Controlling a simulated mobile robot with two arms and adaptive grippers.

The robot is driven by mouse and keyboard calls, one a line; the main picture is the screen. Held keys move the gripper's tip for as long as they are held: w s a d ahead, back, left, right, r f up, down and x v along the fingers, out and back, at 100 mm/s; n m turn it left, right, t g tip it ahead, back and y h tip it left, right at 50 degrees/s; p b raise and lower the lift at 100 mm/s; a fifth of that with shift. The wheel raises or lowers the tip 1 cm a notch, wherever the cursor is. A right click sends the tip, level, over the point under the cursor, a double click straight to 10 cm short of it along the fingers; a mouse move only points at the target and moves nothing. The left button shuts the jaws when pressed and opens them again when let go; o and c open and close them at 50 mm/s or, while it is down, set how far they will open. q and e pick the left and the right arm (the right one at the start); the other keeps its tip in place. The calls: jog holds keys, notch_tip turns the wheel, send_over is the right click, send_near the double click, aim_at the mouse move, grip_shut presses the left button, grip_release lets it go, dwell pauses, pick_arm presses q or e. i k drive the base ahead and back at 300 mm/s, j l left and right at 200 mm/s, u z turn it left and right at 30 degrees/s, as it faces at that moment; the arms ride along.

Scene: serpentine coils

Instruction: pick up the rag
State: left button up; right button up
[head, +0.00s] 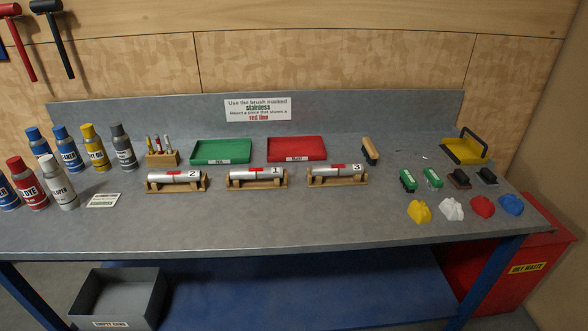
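Crumpled rags lie at the right front of the grey workbench (300,222): a yellow rag (419,211), a white rag (451,209), a red rag (482,206) and a blue rag (510,204). They sit in a row, apart from each other, near the bench's front edge. Neither of my grippers is in view.
Brushes and pads stand behind the rags, including a green one (407,180). Numbered metal tubes lie on wooden cradles (257,184) mid-bench. Green (221,148) and red (297,146) trays stand behind them, spray cans (25,180) at left. A red waste bin (520,262) stands right.

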aim_at(510, 203)
jog(key=z, duration=1.55)
